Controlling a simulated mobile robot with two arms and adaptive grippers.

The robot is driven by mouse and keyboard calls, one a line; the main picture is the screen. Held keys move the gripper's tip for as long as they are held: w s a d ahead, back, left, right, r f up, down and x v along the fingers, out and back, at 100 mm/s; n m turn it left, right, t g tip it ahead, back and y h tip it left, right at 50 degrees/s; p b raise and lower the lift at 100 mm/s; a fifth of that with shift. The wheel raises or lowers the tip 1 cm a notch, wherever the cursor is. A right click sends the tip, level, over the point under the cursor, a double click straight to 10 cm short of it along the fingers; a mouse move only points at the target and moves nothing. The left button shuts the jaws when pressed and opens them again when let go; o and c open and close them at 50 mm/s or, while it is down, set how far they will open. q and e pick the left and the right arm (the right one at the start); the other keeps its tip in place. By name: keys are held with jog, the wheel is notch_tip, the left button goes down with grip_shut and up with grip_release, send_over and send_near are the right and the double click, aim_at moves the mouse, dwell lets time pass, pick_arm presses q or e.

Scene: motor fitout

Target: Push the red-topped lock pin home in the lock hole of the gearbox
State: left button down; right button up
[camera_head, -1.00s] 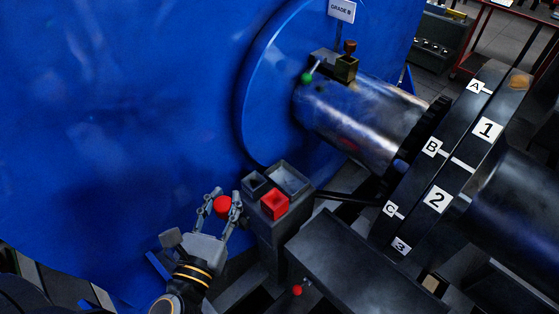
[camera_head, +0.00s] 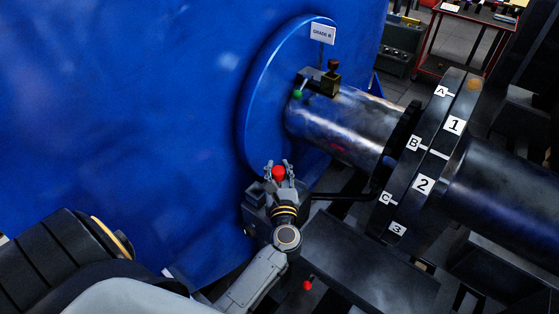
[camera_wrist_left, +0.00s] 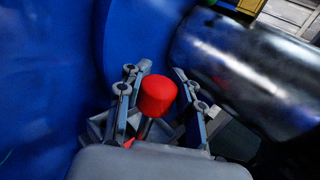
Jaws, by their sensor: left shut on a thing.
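My left gripper (camera_head: 279,166) is in the middle of the head view, shut on the red-topped lock pin (camera_head: 278,174). In the left wrist view the pin's round red top (camera_wrist_left: 157,93) stands between the two fingers, with a short grey stem running down below it. The pin's lower end is hidden. The gripper is above the dark tray box (camera_head: 255,194), in front of the large blue housing (camera_head: 130,110) and left of the metal shaft (camera_head: 345,125). I cannot make out the lock hole. My right gripper is not in view.
A dark wheel labelled A, B, C and 1, 2, 3 (camera_head: 424,184) stands to the right. A green-tipped lever (camera_head: 298,94) and a brass-coloured block (camera_head: 331,82) sit on the shaft. A small red knob (camera_head: 307,285) shows below, beside a dark flat cover (camera_head: 365,265).

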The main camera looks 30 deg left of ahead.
aim_at(279, 183)
pick_arm(q)
jog(key=shift+w+a+r, duration=0.1)
jog(key=shift+w+a, duration=0.1)
jog(key=shift+w, duration=0.1)
jog(key=shift+s+a, duration=0.1)
jog(key=shift+s, duration=0.05)
notch_tip(279, 183, down, 5)
jog(key=b, duration=0.5)
jog(key=shift+r, duration=0.2)
jog(key=shift+f+b, duration=0.5)
jog(key=shift+f, duration=0.05)
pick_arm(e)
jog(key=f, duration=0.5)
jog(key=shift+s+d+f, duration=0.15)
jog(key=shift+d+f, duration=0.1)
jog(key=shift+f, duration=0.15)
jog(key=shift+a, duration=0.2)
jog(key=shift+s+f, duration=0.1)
